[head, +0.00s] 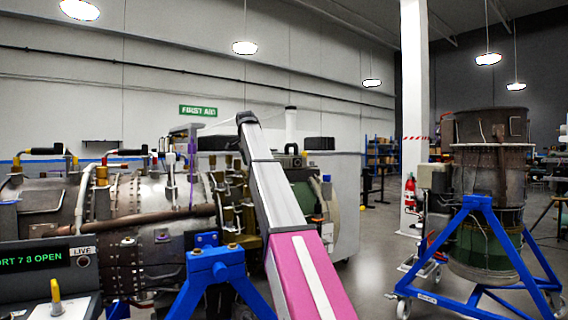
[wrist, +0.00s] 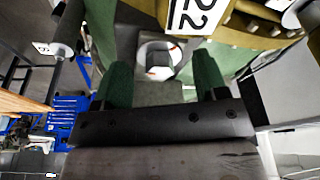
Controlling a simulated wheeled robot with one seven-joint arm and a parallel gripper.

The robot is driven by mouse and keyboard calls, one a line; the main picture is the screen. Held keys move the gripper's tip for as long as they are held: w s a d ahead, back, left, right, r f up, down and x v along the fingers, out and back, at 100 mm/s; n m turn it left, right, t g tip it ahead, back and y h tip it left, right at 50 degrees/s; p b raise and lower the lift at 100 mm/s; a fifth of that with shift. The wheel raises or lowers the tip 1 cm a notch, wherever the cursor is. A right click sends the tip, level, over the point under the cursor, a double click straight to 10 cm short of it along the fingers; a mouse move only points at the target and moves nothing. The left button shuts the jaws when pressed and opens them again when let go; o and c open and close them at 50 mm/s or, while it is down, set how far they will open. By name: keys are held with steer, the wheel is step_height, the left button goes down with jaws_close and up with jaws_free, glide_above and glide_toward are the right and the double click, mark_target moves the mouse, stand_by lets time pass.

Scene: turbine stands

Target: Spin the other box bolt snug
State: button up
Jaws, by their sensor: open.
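In the wrist view my gripper (wrist: 161,78) is open, with green-padded fingers apart. A round grey-and-white fitting (wrist: 157,52) with small orange marks shows between and just beyond the fingertips; I see no contact. I cannot tell whether it is the box bolt. A white label reading 22 (wrist: 196,14) is just above it. In the head view the turbine engine (head: 140,205) lies across the left, with pipes and fittings. My arm crosses in front of its right end and the gripper cannot be made out there. No box bolt is clearly identifiable.
A blue stand (head: 215,268) is in front of the engine. A display panel (head: 45,265) reading "PORT 7 8 OPEN" is at lower left. A second turbine (head: 486,195) sits in a wheeled blue stand (head: 480,204) at right. Open floor (head: 372,255) lies between them.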

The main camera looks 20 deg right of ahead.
steer(key=shift+r, duration=0.1)
steer(key=shift+w+d+v, duration=0.1)
steer(key=shift+d+v, duration=0.05)
steer(key=shift+v, duration=0.65)
steer(key=shift+w+d+v, duration=0.1)
steer(key=shift+d+v, duration=0.05)
steer(key=shift+v, duration=0.6)
steer(key=shift+w+d+v, duration=0.1)
steer(key=shift+d+v, duration=0.05)
steer(key=shift+v, duration=0.65)
steer(key=shift+r, duration=0.1)
steer(key=shift+c, duration=1.4)
steer(key=n, duration=0.2)
steer(key=s+r+n+y, duration=0.1)
steer(key=n, duration=0.1)
steer(key=shift+r+n+t, duration=0.2)
steer(key=shift+n+t, duration=0.1)
steer(key=shift+n, duration=0.1)
steer(key=shift+w+d+f+n+t+y, duration=0.15)
steer(key=shift+w+f+n+y, duration=0.1)
steer(key=shift+f+n, duration=1.1)
steer(key=shift+w+a+f+n+t+y, duration=0.2)
steer(key=shift+f+n, duration=0.65)
steer(key=shift+f, duration=1.05)
steer(key=shift+c, duration=0.3)
